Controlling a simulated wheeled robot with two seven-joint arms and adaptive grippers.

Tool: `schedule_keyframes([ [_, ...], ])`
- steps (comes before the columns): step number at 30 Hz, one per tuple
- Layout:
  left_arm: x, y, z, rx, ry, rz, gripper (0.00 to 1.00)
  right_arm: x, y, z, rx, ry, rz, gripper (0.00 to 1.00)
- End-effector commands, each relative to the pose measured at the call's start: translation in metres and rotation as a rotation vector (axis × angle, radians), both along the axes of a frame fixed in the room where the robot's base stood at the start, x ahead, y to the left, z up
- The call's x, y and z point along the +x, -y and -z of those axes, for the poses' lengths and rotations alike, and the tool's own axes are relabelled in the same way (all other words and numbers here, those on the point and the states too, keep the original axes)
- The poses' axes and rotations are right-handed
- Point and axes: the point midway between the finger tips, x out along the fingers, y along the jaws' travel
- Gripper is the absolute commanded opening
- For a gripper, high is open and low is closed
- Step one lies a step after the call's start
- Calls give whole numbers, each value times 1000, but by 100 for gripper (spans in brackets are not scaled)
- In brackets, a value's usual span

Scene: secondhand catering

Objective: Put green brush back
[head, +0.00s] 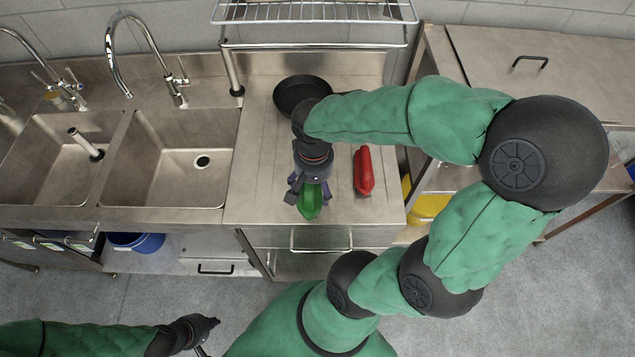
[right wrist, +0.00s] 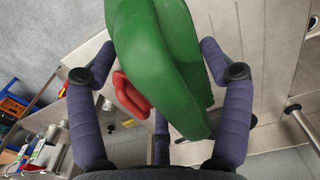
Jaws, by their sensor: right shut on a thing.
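The green brush (head: 311,203) is in my right gripper (head: 311,187), over the front part of the steel counter (head: 258,180). In the right wrist view the green brush (right wrist: 165,45) fills the space between the purple fingers of my right gripper (right wrist: 157,62). The gripper is shut on it and hides part of it. I cannot tell how high it is above the counter. A red brush (head: 364,171) lies on the counter just right of the gripper; it also shows behind the green one in the right wrist view (right wrist: 128,96). My left gripper (head: 203,332) is low at the bottom left, away from the counter.
A black pan (head: 301,94) stands at the back of the counter, close to my right arm. Two sinks with taps are to the left. A wire rack (head: 315,12) hangs above the back. The counter between the sink and the gripper is clear.

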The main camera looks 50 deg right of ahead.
Motion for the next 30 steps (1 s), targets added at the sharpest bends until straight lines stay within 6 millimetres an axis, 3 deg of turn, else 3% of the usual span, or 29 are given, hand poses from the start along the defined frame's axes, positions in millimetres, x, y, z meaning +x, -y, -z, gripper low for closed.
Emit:
schedule_keyframes([
  [3,0,0,4,0,0,0,0,-14,-5,4,0,1,9,49],
  [8,0,0,7,0,0,0,0,-14,2,11,1,-2,15,49],
  [21,0,0,21,0,0,0,0,38,70,53,1,-4,14,49],
  [30,0,0,30,0,0,0,0,60,97,94,0,-1,11,49],
])
